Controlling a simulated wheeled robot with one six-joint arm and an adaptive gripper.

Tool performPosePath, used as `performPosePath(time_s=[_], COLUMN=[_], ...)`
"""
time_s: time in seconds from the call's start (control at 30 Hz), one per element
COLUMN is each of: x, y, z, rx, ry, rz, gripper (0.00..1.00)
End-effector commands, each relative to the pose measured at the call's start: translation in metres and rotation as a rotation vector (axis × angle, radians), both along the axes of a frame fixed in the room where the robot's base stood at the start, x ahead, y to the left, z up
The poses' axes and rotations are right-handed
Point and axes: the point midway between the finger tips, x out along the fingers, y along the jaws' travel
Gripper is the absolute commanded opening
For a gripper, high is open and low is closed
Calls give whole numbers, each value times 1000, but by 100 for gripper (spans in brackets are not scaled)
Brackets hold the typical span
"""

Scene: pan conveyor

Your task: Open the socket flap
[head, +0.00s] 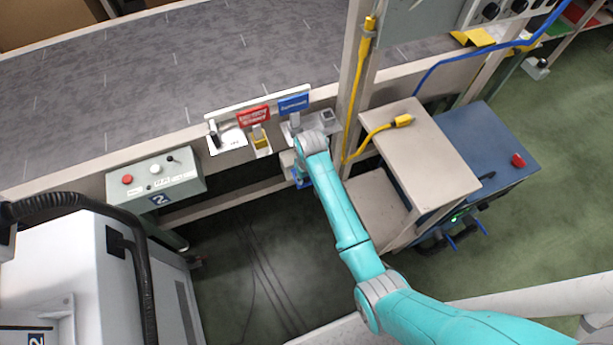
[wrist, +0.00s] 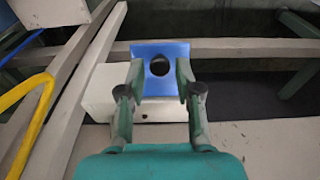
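In the wrist view, a blue square plate (wrist: 150,49) with a round dark spot in its middle (wrist: 160,66) sits on a white box (wrist: 100,92). I cannot tell whether the dark spot is an open hole or a dark cover, so the flap's state is unclear. My gripper (wrist: 160,78) is open, one finger on each side of the dark spot, in front of the plate, with nothing between the fingers. I cannot tell whether the fingertips touch the plate. In the head view, a bit of blue (head: 304,182) shows beside my wrist below the conveyor edge; my fingers are mostly hidden there.
A yellow plug (head: 403,120) on a yellow cable lies on the beige cabinet (head: 425,150). A beige post (head: 352,75) rises right of my wrist. Red (head: 253,115) and blue (head: 293,103) signs stand on the conveyor's edge. A button box (head: 157,179) is at left.

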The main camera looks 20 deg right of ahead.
Motion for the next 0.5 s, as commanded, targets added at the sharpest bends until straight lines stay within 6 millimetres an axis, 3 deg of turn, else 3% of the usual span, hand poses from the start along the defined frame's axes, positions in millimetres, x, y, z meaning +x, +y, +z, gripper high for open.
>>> performPosePath(time_s=[0.33,0.5], x=[-1,-2], y=[0,0], z=[1,15], rx=[0,0], ry=[2,0], rz=[0,0], gripper=[47,47])
